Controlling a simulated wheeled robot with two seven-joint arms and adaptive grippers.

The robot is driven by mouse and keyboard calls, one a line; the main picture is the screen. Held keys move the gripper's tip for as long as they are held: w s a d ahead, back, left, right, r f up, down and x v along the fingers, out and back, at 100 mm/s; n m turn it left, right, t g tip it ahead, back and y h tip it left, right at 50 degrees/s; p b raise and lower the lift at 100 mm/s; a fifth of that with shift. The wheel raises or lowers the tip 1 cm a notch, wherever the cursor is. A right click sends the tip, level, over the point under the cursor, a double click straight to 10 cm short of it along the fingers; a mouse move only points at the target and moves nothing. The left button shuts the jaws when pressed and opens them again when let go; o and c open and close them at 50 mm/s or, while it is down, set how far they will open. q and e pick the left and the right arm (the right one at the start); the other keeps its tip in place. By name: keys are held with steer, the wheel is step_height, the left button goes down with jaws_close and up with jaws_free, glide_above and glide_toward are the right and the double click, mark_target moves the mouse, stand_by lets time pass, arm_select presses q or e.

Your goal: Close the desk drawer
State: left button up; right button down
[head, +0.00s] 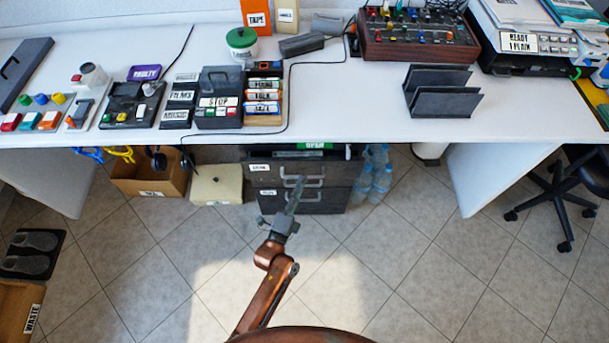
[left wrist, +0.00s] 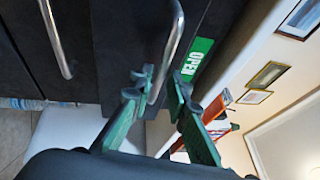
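A dark drawer unit stands under the desk in the head view, with two labelled fronts and silver bar handles. The upper drawer (head: 262,172) looks wider than the lower drawer (head: 273,203) and seems to stick out. A green OPEN label (head: 315,146) shows at its top edge; it also shows in the left wrist view (left wrist: 198,60). My left gripper (head: 299,182) is in front of the drawers. In the left wrist view its green fingers (left wrist: 160,82) are apart, with a handle (left wrist: 171,40) running between them; contact is unclear. My right gripper is out of view.
The white desk (head: 340,105) overhangs the drawers. A cardboard box (head: 150,178) and a beige box (head: 216,186) stand left of them, water bottles (head: 381,180) right. The tiled floor in front is clear. A chair (head: 560,195) is far right.

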arm_select(q)
steer(key=x, duration=0.2)
steer(key=shift+w+d+b, duration=0.1)
steer(key=shift+w+b, duration=0.2)
steer(key=shift+b, duration=0.05)
steer(key=shift+w, duration=0.1)
steer(key=shift+r, duration=0.1)
steer(key=shift+c, duration=0.3)
jaws_close()
